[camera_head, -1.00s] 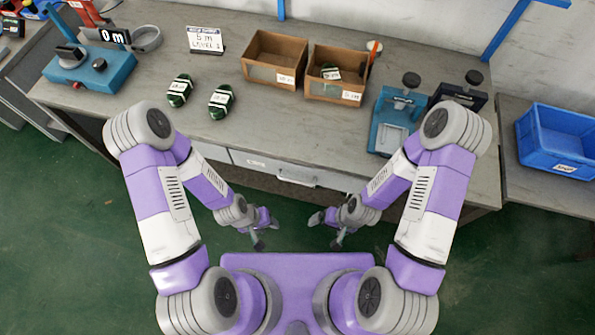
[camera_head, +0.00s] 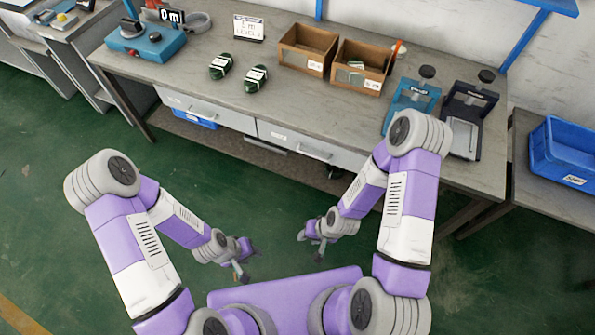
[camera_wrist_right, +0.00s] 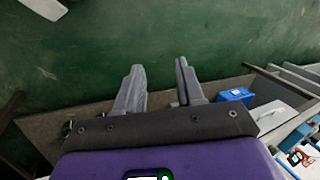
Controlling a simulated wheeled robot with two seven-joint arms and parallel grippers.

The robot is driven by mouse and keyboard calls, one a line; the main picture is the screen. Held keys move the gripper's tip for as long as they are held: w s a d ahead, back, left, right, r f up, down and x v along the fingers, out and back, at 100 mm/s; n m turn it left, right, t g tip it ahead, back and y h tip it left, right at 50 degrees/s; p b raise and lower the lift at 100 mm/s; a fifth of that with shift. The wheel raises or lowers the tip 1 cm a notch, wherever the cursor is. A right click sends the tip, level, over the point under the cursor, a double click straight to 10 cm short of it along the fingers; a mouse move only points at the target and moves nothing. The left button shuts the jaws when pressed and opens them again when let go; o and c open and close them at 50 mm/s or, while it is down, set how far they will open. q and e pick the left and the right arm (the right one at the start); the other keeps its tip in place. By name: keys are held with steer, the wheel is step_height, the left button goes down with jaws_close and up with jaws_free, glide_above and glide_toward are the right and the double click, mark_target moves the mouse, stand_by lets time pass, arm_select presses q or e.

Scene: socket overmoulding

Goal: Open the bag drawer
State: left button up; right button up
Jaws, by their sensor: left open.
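Two grey drawers sit side by side under the front edge of the workbench in the head view. The left drawer (camera_head: 207,109) and the right drawer (camera_head: 309,148) both look shut, each with a bar handle and a small label. I cannot read which label names the bag drawer. My left gripper (camera_head: 246,262) is open and empty, low over the floor in front of the bench. My right gripper (camera_head: 314,246) is also apart from the drawers. In the right wrist view its two fingers (camera_wrist_right: 158,80) are spread with nothing between them.
On the workbench (camera_head: 290,108) are a blue measuring device (camera_head: 146,42), two green coils, two cardboard boxes (camera_head: 308,50) and two clamp presses (camera_head: 410,98). A blue crate (camera_head: 563,150) stands right. A blue bin (camera_head: 195,119) sits under the left drawer. Floor in front is clear.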

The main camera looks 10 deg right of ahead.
steer(key=w+d+f+m+t+b, duration=0.1)
steer(key=w+f+m+t+b, duration=0.25)
steer(key=w, duration=0.35)
steer(key=w+d+f+m+t+b, duration=0.1)
steer(key=w+f+m+t+b, duration=0.15)
steer(key=w+f+b, duration=0.4)
arm_select(q)
step_height(320, 180, down, 16)
steer(key=b, duration=0.5)
steer(key=shift+s+f, duration=0.2)
steer(key=shift+f, duration=0.05)
arm_select(e)
steer(key=w+d+r+m+t, duration=0.1)
steer(key=w+d+m+t, duration=0.2)
steer(key=w, duration=0.7)
steer(key=w+d+m+t+h, duration=0.1)
steer(key=w+d+m+t, duration=0.3)
steer(key=w, duration=0.6)
steer(key=shift+w+d+r+m+t, duration=0.2)
steer(key=shift+d+r+m+t, duration=0.15)
steer(key=shift+t, duration=0.35)
steer(key=shift+a, duration=0.1)
jaws_close()
